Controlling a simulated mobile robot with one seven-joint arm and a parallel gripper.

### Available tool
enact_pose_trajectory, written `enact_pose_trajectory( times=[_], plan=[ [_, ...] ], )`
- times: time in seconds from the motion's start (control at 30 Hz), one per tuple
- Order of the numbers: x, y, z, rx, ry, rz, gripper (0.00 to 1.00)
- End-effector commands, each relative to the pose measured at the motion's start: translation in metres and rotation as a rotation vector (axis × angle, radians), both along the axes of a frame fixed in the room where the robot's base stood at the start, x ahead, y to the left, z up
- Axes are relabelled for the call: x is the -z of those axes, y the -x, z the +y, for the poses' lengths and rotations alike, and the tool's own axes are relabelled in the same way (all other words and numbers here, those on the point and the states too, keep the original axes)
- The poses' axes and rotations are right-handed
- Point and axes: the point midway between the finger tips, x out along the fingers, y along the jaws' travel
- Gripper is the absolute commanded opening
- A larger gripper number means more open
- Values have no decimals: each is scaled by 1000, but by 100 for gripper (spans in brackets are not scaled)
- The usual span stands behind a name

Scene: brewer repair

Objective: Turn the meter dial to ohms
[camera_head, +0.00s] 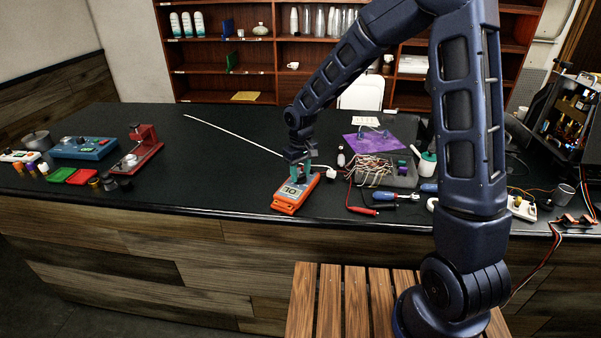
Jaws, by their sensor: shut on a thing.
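The dial's setting is too small and too covered to read.
A grey bin of wires (385,172) and red and black probe leads (362,210) lie right of the meter. Blue-handled tools (396,196) lie beyond the leads. A white rod (232,135) lies behind the meter.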

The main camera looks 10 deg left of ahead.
Motion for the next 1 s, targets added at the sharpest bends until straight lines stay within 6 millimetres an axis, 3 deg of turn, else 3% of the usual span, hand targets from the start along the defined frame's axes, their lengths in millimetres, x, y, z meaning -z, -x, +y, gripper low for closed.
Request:
enact_pose_trajectory(
  times=[0.77,0.8,0.9,1.0],
  plan=[
    [0,0,0,102,-1,-1,17],
    [0,0,0,102,-1,-1,46],
    [0,0,0,101,0,0,62],
    [0,0,0,101,0,0,62]
  ],
)
